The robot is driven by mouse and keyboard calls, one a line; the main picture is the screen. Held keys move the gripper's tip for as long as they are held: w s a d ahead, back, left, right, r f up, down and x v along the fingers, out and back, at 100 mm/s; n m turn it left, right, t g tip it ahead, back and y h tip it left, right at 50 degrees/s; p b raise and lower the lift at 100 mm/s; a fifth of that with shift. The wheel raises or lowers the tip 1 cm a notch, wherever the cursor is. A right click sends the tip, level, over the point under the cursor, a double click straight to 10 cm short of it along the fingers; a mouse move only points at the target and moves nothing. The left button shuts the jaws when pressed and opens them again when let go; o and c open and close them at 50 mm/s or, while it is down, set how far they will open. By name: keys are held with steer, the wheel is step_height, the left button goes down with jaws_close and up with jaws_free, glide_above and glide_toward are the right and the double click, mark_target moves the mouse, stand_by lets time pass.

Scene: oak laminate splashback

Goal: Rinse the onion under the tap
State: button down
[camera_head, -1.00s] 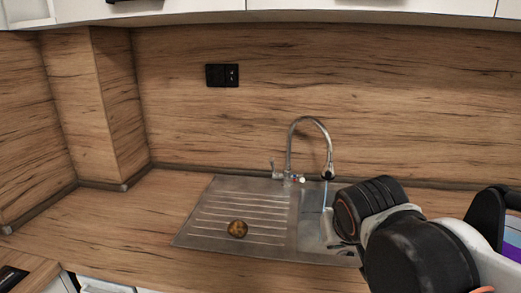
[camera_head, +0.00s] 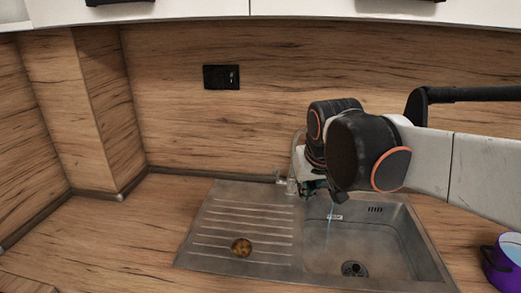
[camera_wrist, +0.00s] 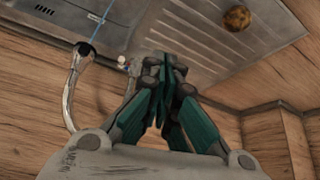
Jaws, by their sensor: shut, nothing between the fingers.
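The onion (camera_head: 241,248), a round brown-gold ball, lies on the ribbed drainboard left of the basin; it also shows at the top of the wrist view (camera_wrist: 237,18). The chrome tap (camera_head: 291,184) stands behind the sink, its spout mostly hidden by my arm in the head view. The wrist view shows its curved spout (camera_wrist: 70,92). A thin bluish water stream (camera_head: 328,222) falls into the sink basin (camera_head: 390,235). My gripper (camera_wrist: 165,62) is shut and empty, its green fingers together beside the tap base, apart from the onion. Whether it touches the tap is unclear.
A purple pot (camera_head: 503,266) with bluish contents stands on the counter right of the sink. The wooden counter (camera_head: 130,235) left of the drainboard is clear. A wooden splashback with a black socket (camera_head: 221,77) rises behind; white cupboards hang above.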

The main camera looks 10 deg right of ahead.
steer(key=w+r+g+p, duration=0.1)
steer(key=w+r+p, duration=0.25)
steer(key=w, duration=0.55)
steer(key=w+r+p, duration=0.2)
steer(key=w+p, duration=0.2)
steer(key=w, duration=0.5)
steer(key=w+a+f+g+h+p, duration=0.1)
steer(key=w+f+p, duration=0.15)
steer(key=w, duration=0.45)
steer(key=w+a+f+p, duration=0.1)
steer(key=w+p, duration=0.3)
steer(key=w, duration=0.3)
step_height(320, 180, down, 12)
steer(key=d+b, duration=0.1)
steer(key=shift+d+f+m+g, duration=0.15)
steer(key=shift+d+m+g, duration=0.15)
steer(key=shift+d+m, duration=0.1)
steer(key=shift+s, duration=0.1)
